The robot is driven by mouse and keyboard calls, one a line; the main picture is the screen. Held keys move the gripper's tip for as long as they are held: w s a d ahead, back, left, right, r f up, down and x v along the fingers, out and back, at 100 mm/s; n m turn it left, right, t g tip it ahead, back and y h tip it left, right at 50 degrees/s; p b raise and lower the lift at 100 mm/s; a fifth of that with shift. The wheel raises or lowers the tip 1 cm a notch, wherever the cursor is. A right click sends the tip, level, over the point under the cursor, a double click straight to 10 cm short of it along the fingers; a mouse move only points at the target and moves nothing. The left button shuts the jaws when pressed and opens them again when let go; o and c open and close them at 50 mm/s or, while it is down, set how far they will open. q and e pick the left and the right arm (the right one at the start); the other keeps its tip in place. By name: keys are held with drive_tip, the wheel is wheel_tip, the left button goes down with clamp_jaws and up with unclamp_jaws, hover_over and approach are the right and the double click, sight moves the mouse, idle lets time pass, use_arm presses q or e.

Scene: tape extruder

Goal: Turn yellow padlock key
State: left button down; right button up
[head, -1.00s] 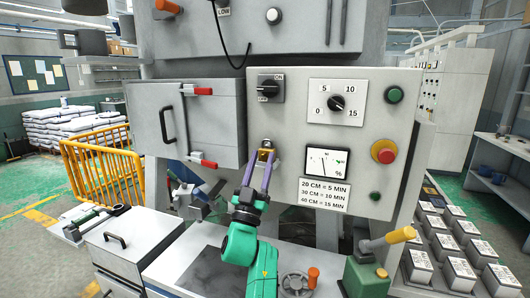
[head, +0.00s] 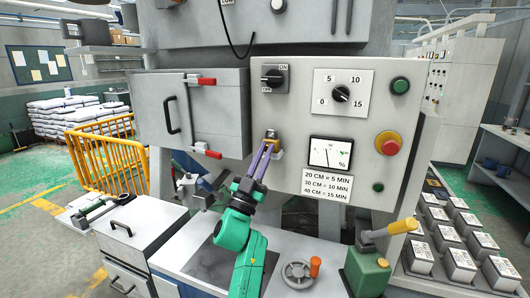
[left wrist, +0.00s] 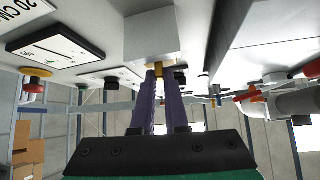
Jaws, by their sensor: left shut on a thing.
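The yellow padlock key (head: 271,134) is on the front of the grey machine panel, left of the small dial meter. It is small and partly hidden by my fingers. My left gripper (head: 268,146) reaches up to it from below, its purple fingers close together and shut on the key. In the left wrist view the fingers (left wrist: 158,72) meet at a yellow piece beside a pale square block (left wrist: 152,35). The exact grip on the key is hidden there. My right gripper is not in view.
An on/off switch (head: 274,79), a timer dial (head: 341,93) and a red emergency button (head: 388,143) sit on the same panel. A red-handled cabinet (head: 190,112) stands left. A green tank with a yellow handle (head: 367,272) stands below right.

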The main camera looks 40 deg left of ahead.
use_arm(q)
drive_tip(key=m+g+h+p, duration=0.1)
drive_tip(key=m+h, duration=0.4)
drive_tip(key=m, duration=0.1)
drive_tip(key=m+g+h+p, duration=0.1)
drive_tip(key=m+g+h, duration=0.1)
drive_tip(key=m+h, duration=0.3)
drive_tip(key=shift+a+r+m, duration=0.15)
drive_tip(key=shift+a+m, duration=0.05)
drive_tip(key=shift+m, duration=0.4)
drive_tip(key=m+g+h+p, duration=0.1)
drive_tip(key=m+g, duration=0.1)
drive_tip(key=m, duration=0.1)
drive_tip(key=m+g+h+p, duration=0.1)
drive_tip(key=m+g, duration=0.1)
drive_tip(key=m, duration=0.1)
drive_tip(key=shift+s+a+r+h+p, duration=0.1)
drive_tip(key=shift+r+h+p, duration=0.05)
drive_tip(key=shift+h+p, duration=0.2)
drive_tip(key=shift+m, duration=0.3)
drive_tip(key=c, duration=0.9)
unclamp_jaws()
drive_tip(key=shift+f, duration=0.2)
